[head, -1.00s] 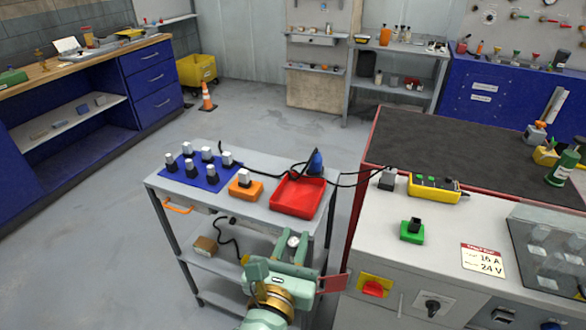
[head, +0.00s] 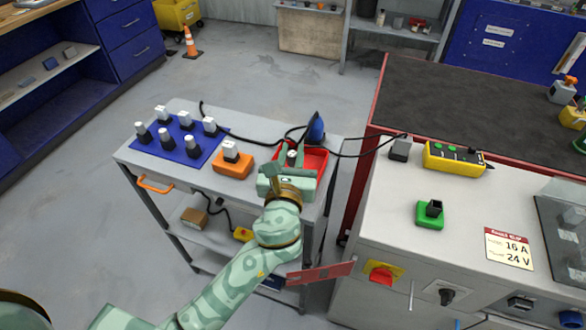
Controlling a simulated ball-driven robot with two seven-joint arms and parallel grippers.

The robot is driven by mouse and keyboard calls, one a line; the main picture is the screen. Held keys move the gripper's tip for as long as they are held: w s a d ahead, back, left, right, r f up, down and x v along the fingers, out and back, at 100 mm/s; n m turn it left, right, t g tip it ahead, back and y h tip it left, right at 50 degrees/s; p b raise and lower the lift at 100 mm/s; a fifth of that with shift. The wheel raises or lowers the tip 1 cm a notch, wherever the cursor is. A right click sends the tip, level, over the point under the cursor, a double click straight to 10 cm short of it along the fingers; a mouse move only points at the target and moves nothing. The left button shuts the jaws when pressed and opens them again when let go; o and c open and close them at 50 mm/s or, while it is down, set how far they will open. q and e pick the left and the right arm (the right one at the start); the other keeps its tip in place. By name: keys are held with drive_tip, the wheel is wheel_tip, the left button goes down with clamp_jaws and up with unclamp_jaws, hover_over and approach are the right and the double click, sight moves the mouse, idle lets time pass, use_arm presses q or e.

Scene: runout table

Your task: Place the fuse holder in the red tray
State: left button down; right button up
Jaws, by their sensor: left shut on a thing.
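The red tray (head: 317,161) sits at the right end of the grey trolley's top, partly hidden by my left gripper. My left gripper (head: 291,158) is over the tray's left part, pointing away from me. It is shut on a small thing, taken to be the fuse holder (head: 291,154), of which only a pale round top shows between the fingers. I cannot tell whether it touches the tray floor. My right gripper is not in view.
A blue mat (head: 186,153) with several white-topped black pieces lies left on the trolley. An orange block (head: 233,164) is left of the tray; a blue pointed object (head: 316,128) stands behind it. A dark cable runs behind. The bench (head: 385,205) stands right.

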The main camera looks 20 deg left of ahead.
sight(292, 165)
use_arm(q)
drive_tip(key=shift+w+a+f, duration=0.15)
drive_tip(key=shift+w+f, duration=0.3)
drive_tip(key=shift+f, duration=0.3)
drive_tip(key=shift+w+a+f+b, duration=0.1)
drive_tip(key=shift+w+f+b, duration=0.2)
drive_tip(key=shift+f+b, duration=0.1)
drive_tip(key=f+b, duration=0.1)
drive_tip(key=f, duration=0.1)
drive_tip(key=f+b, duration=0.1)
drive_tip(key=shift+w+a+f, duration=0.1)
drive_tip(key=shift+w+f, duration=0.1)
drive_tip(key=shift+f, duration=0.2)
drive_tip(key=shift+r, duration=0.2)
